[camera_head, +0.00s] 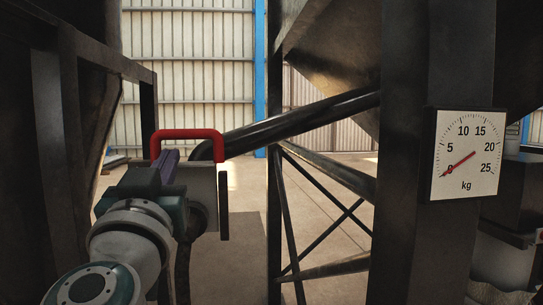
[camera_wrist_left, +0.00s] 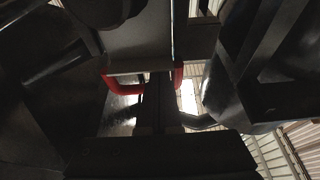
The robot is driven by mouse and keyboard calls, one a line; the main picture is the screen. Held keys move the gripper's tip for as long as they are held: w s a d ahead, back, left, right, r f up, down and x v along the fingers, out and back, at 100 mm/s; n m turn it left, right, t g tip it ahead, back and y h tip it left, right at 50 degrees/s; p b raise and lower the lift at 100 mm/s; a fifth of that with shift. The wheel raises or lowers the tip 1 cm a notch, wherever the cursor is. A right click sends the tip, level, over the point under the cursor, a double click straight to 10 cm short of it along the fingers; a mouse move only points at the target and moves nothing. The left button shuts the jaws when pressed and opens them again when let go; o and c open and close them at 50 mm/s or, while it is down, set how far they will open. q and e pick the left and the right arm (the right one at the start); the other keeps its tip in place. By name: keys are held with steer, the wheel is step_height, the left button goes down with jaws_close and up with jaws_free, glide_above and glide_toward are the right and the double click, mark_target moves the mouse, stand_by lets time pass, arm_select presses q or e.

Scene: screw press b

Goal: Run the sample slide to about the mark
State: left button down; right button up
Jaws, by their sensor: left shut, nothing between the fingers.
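The sample slide shows as a pale box (camera_head: 203,184) with a dark end plate (camera_head: 223,202) and a red bar handle (camera_head: 190,134) on top. A dark slanting pipe runs off behind it to the upper right. My left gripper (camera_head: 172,158) is right at the near side of the box, just below the handle; it is shut and empty. In the left wrist view the red handle (camera_wrist_left: 123,88) lies just beyond the dark fingers (camera_wrist_left: 158,115), and I cannot tell whether they touch it. No mark on the slide can be made out. My right gripper is out of view.
A dial marked in kg (camera_head: 465,155) hangs on a dark post (camera_head: 430,80) at the right; its red needle points near zero. Dark frames and a braced steel leg (camera_head: 330,210) stand close around. Open floor (camera_head: 340,230) lies behind.

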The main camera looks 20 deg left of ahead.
arm_select(q)
steer(key=shift+w+a, duration=0.15)
steer(key=shift+w, duration=0.05)
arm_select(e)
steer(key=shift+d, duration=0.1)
